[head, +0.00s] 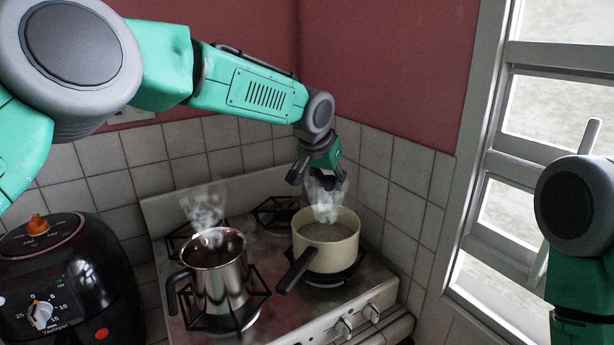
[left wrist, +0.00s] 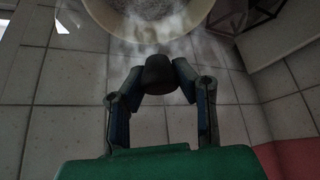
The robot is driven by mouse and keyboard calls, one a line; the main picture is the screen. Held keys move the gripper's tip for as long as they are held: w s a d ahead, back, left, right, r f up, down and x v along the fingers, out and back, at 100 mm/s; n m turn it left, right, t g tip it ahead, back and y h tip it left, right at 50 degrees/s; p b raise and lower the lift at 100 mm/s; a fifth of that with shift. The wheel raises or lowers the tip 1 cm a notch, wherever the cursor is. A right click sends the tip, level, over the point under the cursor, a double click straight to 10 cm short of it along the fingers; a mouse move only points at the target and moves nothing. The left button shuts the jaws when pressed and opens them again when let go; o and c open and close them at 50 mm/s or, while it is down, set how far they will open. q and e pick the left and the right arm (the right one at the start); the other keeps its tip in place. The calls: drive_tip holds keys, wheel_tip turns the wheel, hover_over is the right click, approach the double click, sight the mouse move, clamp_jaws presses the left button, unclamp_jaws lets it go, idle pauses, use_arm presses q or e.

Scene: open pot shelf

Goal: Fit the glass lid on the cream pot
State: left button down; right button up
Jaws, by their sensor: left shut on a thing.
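The cream pot (head: 340,258) stands on the right front burner of the stove, open at the top, with grey contents and steam over it. Its black handle (head: 297,270) points to the front left. Its rim (left wrist: 95,12) shows at the top of the left wrist view. My left gripper (head: 318,182) is above and behind the pot, apart from it. In the left wrist view my left gripper (left wrist: 158,75) is shut on a dark knob (left wrist: 159,72). I cannot clearly make out the glass of the lid in either view. My right gripper is out of view.
A steaming steel pot (head: 218,275) stands left of the cream pot on the stove (head: 290,318). A black air fryer (head: 65,285) is at the far left. Tiled walls close in the stove behind and on the right. A window (head: 490,210) is at right.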

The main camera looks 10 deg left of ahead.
sight(318, 189)
use_arm(q)
drive_tip(key=shift+s+a+f, duration=0.1)
drive_tip(key=shift+a+f, duration=0.2)
drive_tip(key=shift+a, duration=0.35)
drive_tip(key=shift+s+a+f, duration=0.1)
drive_tip(key=shift+a+f, duration=0.2)
drive_tip(key=shift+a, duration=0.3)
drive_tip(key=shift+a+f, duration=0.1)
drive_tip(key=shift+f, duration=0.15)
drive_tip(key=d+f, duration=0.1)
drive_tip(key=d, duration=0.1)
drive_tip(key=d+f, duration=0.1)
drive_tip(key=shift+w+d+f, duration=0.1)
drive_tip(key=shift+d+f, duration=0.25)
drive_tip(key=shift+f, duration=0.05)
drive_tip(key=shift+d+f, duration=0.25)
drive_tip(key=shift+f, duration=0.05)
drive_tip(key=shift+a+f, duration=0.15)
drive_tip(key=shift+f, duration=0.1)
drive_tip(key=shift+a+f, duration=0.75)
drive_tip(key=shift+a, duration=0.2)
drive_tip(key=c, duration=1.2)
unclamp_jaws()
drive_tip(key=shift+d+f, duration=0.1)
drive_tip(key=shift+d, duration=0.2)
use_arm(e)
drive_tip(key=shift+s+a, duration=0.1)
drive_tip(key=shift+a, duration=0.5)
